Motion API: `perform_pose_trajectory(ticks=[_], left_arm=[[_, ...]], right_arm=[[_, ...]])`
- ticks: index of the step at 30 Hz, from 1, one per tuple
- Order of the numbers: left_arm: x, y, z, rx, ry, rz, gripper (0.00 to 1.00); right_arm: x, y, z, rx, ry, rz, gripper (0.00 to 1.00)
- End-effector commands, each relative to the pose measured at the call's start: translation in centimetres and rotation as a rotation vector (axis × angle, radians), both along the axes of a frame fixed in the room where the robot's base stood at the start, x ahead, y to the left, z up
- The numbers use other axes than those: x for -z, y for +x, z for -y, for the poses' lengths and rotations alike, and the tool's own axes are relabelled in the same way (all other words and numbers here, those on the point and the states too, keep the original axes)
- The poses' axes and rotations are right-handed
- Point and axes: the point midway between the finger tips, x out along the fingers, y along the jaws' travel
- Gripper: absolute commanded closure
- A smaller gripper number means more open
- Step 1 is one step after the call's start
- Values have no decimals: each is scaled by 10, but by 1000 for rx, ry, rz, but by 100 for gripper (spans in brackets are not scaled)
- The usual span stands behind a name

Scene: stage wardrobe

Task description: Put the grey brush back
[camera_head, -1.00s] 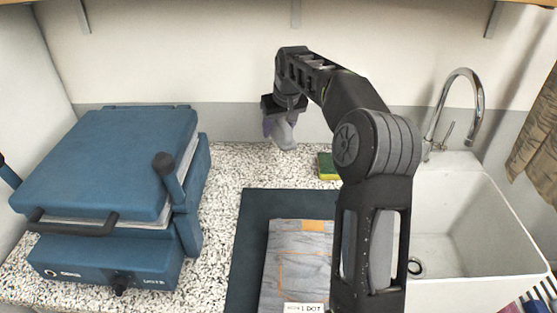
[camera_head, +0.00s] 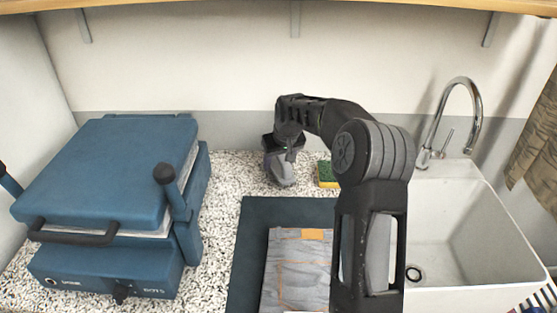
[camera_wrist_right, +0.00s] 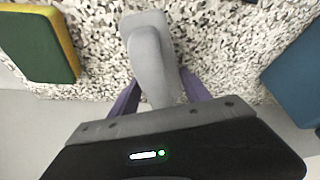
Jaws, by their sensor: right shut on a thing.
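The grey brush (camera_head: 281,174) is at the back of the speckled counter, between the blue press and the sponge. My right gripper (camera_head: 283,158) is shut on it from above. In the right wrist view the grey brush (camera_wrist_right: 152,55) extends out between the purple fingers of the right gripper (camera_wrist_right: 160,95), over the speckled surface. The brush is at or just above the counter; I cannot tell whether it touches. My left gripper is not in view.
A yellow and green sponge (camera_head: 327,174) lies right of the brush. A blue press (camera_head: 110,180) stands at left. A dark mat (camera_head: 252,235) with folded grey cloth (camera_head: 300,270) lies in front. A white sink (camera_head: 470,230) with a tap (camera_head: 474,100) is at right.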

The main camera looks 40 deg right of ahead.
Motion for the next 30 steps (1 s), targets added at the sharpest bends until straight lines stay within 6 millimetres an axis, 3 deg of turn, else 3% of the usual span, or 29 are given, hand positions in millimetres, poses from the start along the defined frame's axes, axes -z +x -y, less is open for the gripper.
perform_pose_trajectory(ticks=[10, 11, 18, 30], left_arm=[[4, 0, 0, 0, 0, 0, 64], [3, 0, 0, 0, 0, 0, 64], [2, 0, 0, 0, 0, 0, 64], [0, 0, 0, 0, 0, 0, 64]], right_arm=[[4, 0, 0, 0, 0, 1, 89], [4, 0, 0, 1, 0, 1, 44], [3, 0, 0, 1, 0, 0, 24], [-3, -1, 0, 1, 0, 2, 23]])
